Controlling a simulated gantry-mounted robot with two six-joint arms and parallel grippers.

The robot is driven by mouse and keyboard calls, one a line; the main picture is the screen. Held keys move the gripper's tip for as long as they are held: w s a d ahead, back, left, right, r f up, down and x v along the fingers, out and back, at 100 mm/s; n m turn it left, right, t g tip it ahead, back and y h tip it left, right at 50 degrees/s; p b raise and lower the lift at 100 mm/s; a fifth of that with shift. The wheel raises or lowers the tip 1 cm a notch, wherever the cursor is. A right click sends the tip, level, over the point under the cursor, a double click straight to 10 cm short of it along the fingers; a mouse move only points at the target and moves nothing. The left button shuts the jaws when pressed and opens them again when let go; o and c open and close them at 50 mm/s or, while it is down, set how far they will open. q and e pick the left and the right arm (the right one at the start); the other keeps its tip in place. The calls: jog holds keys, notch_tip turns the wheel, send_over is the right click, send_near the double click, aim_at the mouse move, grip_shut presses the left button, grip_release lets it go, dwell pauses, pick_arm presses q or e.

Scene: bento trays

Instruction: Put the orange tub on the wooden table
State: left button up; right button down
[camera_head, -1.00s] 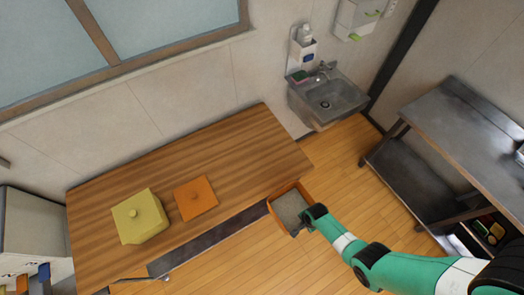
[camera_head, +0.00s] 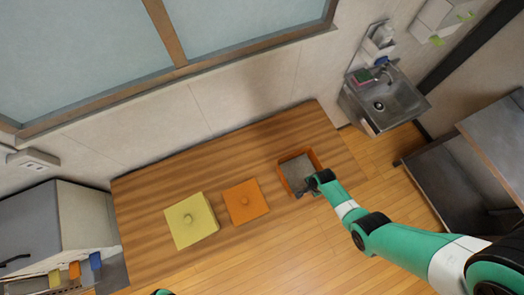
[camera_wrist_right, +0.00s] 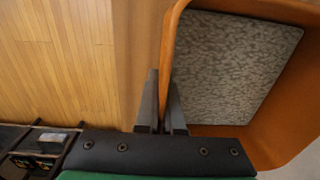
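The orange tub (camera_head: 317,159), open and with a grey speckled content inside, is at the right end of the wooden table (camera_head: 150,190) in the head view. My right gripper (camera_head: 309,191) is shut on the tub's near wall. In the right wrist view, the two fingers (camera_wrist_right: 161,105) stand either side of the tub's wall (camera_wrist_right: 170,50). The tub is over the tabletop; I cannot tell whether it touches the wood. My left gripper is out of view.
A metal shelf (camera_head: 490,150) stands at the right. The table's far side is clear.

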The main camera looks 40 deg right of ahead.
jog(key=shift+w, duration=0.5)
jog(key=shift+s+f+b, duration=0.2)
jog(key=shift+f+b, duration=0.2)
jog(key=shift+b, duration=0.05)
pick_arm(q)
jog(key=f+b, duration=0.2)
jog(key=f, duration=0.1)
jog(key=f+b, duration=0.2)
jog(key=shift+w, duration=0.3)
pick_arm(e)
notch_tip(320, 180, down, 4)
jog(key=shift+f, duration=0.1)
jog(key=shift+f, duration=0.15)
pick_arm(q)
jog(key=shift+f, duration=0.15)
pick_arm(e)
jog(key=c, duration=1)
grip_release()
jog(key=shift+c, duration=0.2)
